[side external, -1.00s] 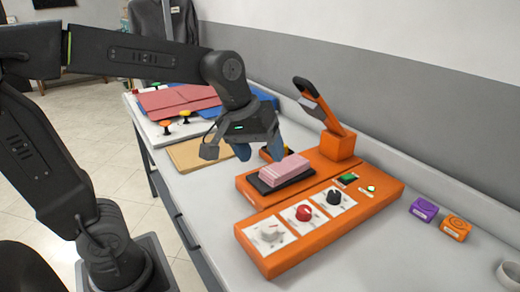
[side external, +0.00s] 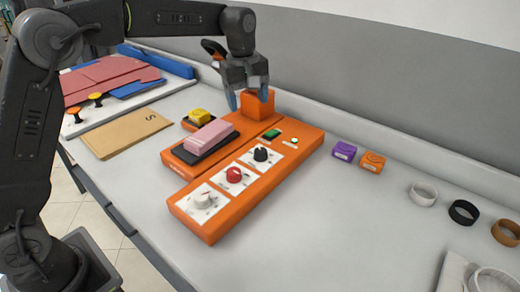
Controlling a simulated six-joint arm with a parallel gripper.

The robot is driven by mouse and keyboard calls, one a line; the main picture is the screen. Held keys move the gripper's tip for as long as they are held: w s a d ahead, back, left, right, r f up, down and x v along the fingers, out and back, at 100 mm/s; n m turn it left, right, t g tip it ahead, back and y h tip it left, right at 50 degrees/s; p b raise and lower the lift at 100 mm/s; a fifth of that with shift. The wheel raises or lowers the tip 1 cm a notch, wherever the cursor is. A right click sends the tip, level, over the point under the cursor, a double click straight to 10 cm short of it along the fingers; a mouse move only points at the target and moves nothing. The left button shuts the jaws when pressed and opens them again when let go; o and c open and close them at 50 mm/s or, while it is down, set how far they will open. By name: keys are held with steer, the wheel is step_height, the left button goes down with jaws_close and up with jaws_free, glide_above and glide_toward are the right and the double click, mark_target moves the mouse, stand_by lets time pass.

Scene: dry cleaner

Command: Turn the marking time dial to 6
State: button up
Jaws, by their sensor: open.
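The orange marking machine (side external: 225,216) lies on the table with three dials in a row on white plates. The white dial (side external: 203,200) is nearest, the red dial (side external: 234,174) is in the middle and the black dial (side external: 261,154) is farthest. Their labels are too small to read, so I cannot tell which one is marking time. My gripper (side external: 249,98) is open and empty, fingers pointing down, in front of the machine's upright orange block (side external: 258,106) in the picture. It is apart from the dials, above and beyond the black one.
A pink pad (side external: 208,138) sits on the machine beside the dials, with a yellow item (side external: 200,117) behind. A lever (side external: 214,50) is partly hidden by my gripper. Purple (side external: 344,151) and orange (side external: 372,162) small blocks stand to the right. The table in front is clear.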

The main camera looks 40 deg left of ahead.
steer(key=n+g, duration=0.1)
steer(key=n, duration=0.1)
glide_above(261, 150)
step_height(261, 150, down, 4)
step_height(261, 150, down, 14)
steer(key=shift+s+r, duration=0.15)
steer(key=shift+r, duration=0.05)
steer(key=shift+c, duration=0.2)
steer(key=c, duration=0.9)
